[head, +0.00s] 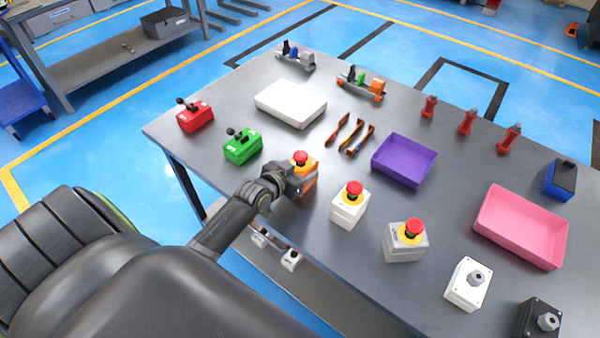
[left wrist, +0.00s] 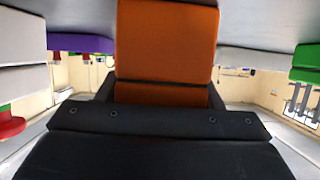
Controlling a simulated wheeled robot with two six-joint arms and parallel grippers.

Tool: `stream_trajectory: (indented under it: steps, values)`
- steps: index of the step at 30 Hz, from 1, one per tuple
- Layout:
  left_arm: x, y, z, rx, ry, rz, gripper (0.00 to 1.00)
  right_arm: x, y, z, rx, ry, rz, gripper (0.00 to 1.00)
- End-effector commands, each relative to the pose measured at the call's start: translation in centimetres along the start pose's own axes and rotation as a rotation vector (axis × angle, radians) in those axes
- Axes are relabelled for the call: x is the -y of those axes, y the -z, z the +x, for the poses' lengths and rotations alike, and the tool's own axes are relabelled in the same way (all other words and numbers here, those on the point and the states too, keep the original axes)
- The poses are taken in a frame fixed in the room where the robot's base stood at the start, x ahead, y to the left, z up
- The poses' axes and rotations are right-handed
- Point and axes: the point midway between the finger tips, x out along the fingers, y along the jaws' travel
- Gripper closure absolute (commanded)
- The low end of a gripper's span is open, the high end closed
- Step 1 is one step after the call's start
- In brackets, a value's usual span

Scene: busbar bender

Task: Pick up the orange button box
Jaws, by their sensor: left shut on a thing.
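The orange button box (head: 311,185) with a red mushroom button on top is near the table's front edge in the head view. My left gripper (head: 303,180) is shut on it and hides much of its near side. In the left wrist view the orange button box (left wrist: 168,45) fills the upper middle, between the dark fingers of the gripper (left wrist: 160,95). I cannot tell whether the box is resting on the table or just off it. My right gripper is in neither view.
A white button box (head: 349,205) stands right of the orange one, with a grey one (head: 405,243) beyond. A green box (head: 243,146) and red box (head: 195,115) stand to the left. Behind are a white tray (head: 290,103), purple tray (head: 404,160) and pink tray (head: 521,228) on the grey table.

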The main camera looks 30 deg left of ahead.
Motion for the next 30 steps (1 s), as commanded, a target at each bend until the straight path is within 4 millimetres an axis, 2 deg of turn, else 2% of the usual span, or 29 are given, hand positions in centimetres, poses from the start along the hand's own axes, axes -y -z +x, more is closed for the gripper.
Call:
stream_trajectory:
  steps: [5, 8, 21, 30]
  values:
    - [0.0, 0.5, -0.1, -0.003, -0.001, 0.002, 0.69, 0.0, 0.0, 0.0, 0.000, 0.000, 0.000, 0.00]
    - [0.0, 1.6, -0.6, -0.005, -0.001, 0.003, 0.69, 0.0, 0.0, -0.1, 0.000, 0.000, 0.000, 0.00]
    - [0.0, 8.4, -3.4, -0.005, -0.001, 0.003, 0.69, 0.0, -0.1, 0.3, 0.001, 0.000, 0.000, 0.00]
    - [0.0, 9.3, -3.9, -0.001, 0.000, 0.000, 0.69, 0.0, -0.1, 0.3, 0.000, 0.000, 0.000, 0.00]
